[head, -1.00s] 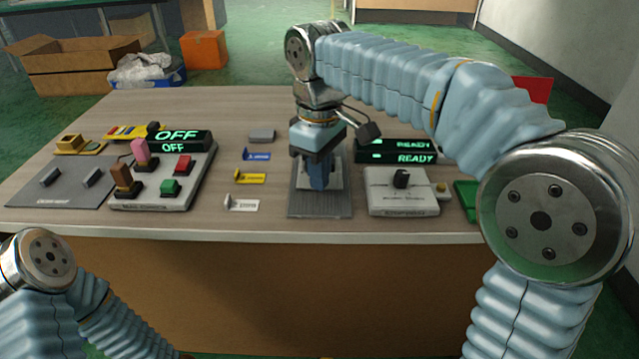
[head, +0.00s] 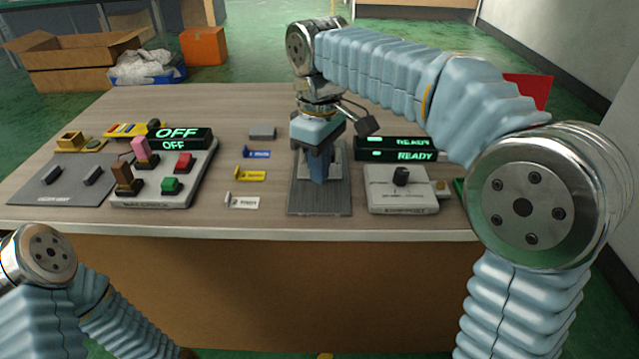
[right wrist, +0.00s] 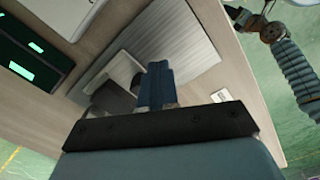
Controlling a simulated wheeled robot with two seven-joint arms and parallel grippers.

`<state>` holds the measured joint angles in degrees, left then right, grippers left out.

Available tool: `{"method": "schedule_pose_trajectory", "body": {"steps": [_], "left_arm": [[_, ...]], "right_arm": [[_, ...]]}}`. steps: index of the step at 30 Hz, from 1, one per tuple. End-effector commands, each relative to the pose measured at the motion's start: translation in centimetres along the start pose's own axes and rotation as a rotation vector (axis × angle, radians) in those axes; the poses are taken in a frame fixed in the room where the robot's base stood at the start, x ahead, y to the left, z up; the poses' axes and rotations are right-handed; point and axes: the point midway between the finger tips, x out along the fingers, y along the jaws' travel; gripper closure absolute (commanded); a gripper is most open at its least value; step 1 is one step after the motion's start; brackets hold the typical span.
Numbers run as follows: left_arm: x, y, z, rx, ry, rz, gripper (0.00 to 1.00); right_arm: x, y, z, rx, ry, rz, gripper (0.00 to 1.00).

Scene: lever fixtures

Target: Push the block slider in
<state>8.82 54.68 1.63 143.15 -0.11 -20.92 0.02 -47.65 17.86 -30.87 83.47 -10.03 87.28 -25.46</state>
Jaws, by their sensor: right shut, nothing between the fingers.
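The block slider fixture is a ribbed grey base plate (head: 320,203) near the middle of the table, with a lighter block part on it, mostly hidden behind my gripper. My right gripper (head: 318,180) points down over this fixture, its blue fingers shut and empty. In the right wrist view the shut fingers (right wrist: 157,82) are over the ribbed plate (right wrist: 185,40), beside a light grey block (right wrist: 120,70) with a dark part near it. I cannot tell whether the fingers touch the block. My left gripper is out of view; only my left arm shows at lower left.
A switch panel (head: 190,195) with coloured levers and an OFF display (head: 180,138) stands at left. A grey box with a black knob (head: 402,205) and READY displays (head: 395,150) are close at right. Small coloured labels (head: 250,177) lie left of the fixture.

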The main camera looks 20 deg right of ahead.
Motion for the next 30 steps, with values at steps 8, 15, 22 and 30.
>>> {"method": "schedule_pose_trajectory", "body": {"steps": [8,15,22,30], "left_arm": [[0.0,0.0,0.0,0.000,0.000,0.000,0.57],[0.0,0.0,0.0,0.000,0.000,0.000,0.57],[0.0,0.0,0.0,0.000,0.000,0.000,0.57],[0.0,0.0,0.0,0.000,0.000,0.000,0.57]], "right_arm": [[-2.0,0.1,0.0,0.001,0.001,0.001,1.00],[-4.2,0.1,0.0,0.002,0.001,0.001,1.00],[-6.3,0.1,-0.1,0.001,0.001,0.002,1.00],[-8.0,0.0,0.0,0.001,0.001,0.001,1.00]]}}
